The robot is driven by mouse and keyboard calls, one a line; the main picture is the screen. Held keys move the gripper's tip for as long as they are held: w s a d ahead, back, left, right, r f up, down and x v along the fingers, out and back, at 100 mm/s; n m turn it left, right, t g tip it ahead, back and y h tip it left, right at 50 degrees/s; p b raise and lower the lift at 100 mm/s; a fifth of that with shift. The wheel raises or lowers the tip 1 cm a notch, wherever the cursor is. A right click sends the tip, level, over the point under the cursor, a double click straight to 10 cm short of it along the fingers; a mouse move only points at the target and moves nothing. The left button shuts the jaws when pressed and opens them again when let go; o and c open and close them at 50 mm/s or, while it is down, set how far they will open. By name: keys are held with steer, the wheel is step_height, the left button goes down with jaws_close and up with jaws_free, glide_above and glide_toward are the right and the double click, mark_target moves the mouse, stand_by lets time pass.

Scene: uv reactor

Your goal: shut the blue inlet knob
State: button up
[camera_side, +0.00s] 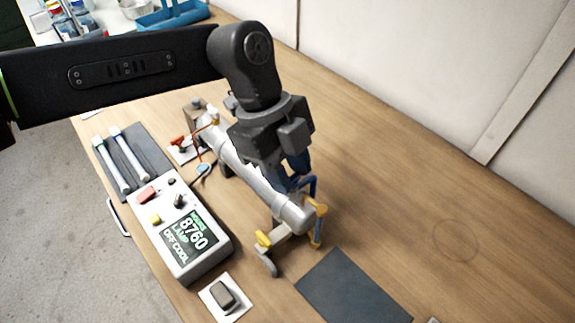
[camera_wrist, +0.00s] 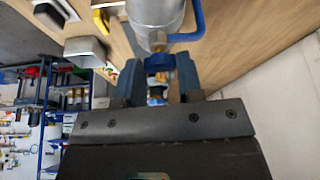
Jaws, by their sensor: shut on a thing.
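The blue inlet knob (camera_wrist: 160,62) sits at the end of a brass fitting beside the silver reactor cylinder (camera_wrist: 155,12). My gripper (camera_wrist: 159,75) is shut on the knob, with one blue-grey finger on each side of it in the wrist view. A blue pipe (camera_wrist: 197,22) curves close by the right finger. The gripper hides the knob there. I cannot tell how far the knob is turned.
A red knob (camera_side: 178,141) and yellow lever (camera_side: 263,239) flank the cylinder.

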steer(key=shift+m+y, duration=0.3)
steer(key=shift+m, duration=0.6)
steer(key=shift+g, duration=0.3)
steer(key=o, duration=0.9)
steer(key=shift+o, duration=0.2)
steer(key=v, duration=0.7)
steer(key=shift+r, duration=0.2)
